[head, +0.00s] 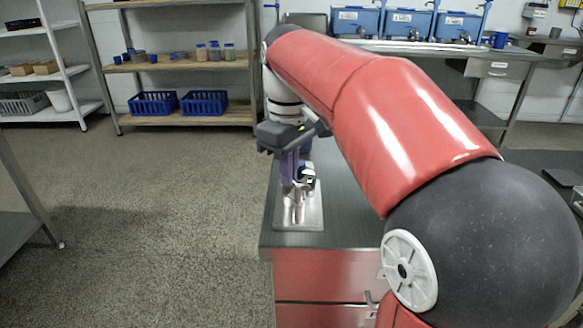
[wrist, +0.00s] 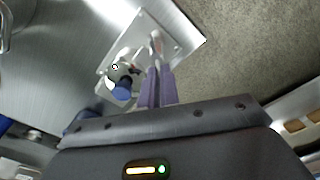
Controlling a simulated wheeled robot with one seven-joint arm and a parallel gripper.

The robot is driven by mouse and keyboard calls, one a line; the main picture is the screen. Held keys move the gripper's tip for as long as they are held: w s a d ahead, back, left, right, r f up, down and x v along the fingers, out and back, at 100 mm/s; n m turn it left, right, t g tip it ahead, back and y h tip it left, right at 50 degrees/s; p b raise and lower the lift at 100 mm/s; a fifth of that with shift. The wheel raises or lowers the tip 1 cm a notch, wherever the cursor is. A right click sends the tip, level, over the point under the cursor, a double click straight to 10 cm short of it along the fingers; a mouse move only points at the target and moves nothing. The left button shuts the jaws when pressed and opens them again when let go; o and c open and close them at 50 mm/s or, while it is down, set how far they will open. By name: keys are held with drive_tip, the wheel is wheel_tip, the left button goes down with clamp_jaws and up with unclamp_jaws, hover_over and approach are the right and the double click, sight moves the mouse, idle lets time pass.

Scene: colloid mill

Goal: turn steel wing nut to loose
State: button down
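A small metal fixture stands on a square steel plate (head: 314,214) on the bench corner; the plate also shows in the wrist view (wrist: 189,42). The steel wing nut (wrist: 155,45) appears as a narrow shiny piece at my fingertips. Its far parts and exact angle are hard to make out. My gripper (wrist: 159,69) points down at it, its two purple fingers close together with the thin metal between their tips. In the head view my gripper (head: 289,184) is over the plate. A round metal part with a blue end (wrist: 122,90) stands just left of the fingers.
The grey bench top (head: 342,212) has drawers below and a left edge close to the plate. My red arm hides much of the bench on the right. Shelves with blue crates (head: 204,102) stand at the back. The floor on the left is clear.

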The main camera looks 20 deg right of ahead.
drive_tip(key=n, duration=0.4)
drive_tip(key=s+n, duration=0.1)
drive_tip(key=n, duration=0.1)
drive_tip(key=shift+a+n, duration=0.3)
drive_tip(key=shift+a, duration=0.1)
idle(0.4)
drive_tip(key=c, duration=1.6)
unclamp_jaws()
drive_tip(key=shift+c, duration=0.2)
wheel_tip(320, 180, up, 8)
drive_tip(key=shift+f, duration=0.15)
drive_tip(key=s+d+f+m+t, duration=0.2)
drive_tip(key=s+f+m+t, duration=0.3)
drive_tip(key=s+f+m, duration=0.9)
wheel_tip(320, 180, down, 5)
drive_tip(key=shift+s+d+f+t, duration=0.15)
drive_tip(key=shift+s+t, duration=0.15)
drive_tip(key=shift+s, duration=0.6)
